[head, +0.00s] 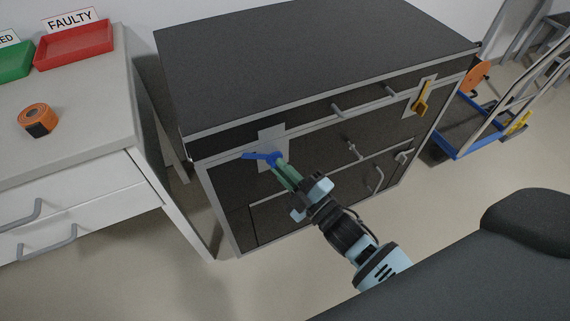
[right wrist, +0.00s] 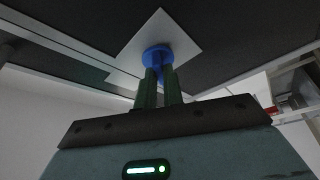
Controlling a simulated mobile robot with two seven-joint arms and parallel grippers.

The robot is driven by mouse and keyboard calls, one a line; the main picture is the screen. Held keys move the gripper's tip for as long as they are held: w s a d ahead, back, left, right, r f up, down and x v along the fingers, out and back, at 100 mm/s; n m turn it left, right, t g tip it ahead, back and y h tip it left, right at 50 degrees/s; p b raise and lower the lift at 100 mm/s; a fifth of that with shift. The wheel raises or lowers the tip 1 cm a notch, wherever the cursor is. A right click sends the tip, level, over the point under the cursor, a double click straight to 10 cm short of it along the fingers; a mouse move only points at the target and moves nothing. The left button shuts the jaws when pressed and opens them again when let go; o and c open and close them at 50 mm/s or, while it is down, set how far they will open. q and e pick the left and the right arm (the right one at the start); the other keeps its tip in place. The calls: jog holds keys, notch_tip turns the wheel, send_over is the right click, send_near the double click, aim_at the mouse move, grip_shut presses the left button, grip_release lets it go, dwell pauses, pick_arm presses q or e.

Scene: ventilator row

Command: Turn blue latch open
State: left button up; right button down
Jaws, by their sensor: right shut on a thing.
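The blue latch (head: 262,157) sits on a pale square plate (head: 272,136) on the front of the dark cabinet (head: 310,110). In the head view its handle points to the left, close to horizontal. My right gripper (head: 279,166) reaches the latch from the lower right, its green fingers at the latch's right end. In the right wrist view the blue latch (right wrist: 157,55) shows between and above the fingertips of my right gripper (right wrist: 160,75), which is shut on it. The fingers hide part of the latch. My left gripper is not in view.
A yellow-orange latch (head: 422,98) is on the cabinet's right side. Bar handles (head: 353,149) stick out of the cabinet front. A white counter (head: 85,120) with red (head: 74,46) and green trays stands left. A blue cart (head: 455,130) stands right.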

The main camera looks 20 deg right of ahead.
pick_arm(q)
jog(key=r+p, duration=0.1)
jog(key=p, duration=0.1)
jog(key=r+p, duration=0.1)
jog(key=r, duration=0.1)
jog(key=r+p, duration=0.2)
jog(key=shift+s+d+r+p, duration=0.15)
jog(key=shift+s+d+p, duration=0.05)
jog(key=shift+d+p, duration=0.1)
pick_arm(e)
jog(key=n+g, duration=0.1)
jog(key=n, duration=0.2)
jog(key=n+g, duration=0.1)
jog(key=n, duration=0.3)
jog(key=shift+r+g, duration=0.15)
jog(key=shift+g, duration=0.15)
jog(key=c, duration=1.5)
grip_release()
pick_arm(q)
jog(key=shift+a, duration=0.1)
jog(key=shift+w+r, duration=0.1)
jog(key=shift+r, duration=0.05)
pick_arm(e)
jog(key=shift+v, duration=3.95)
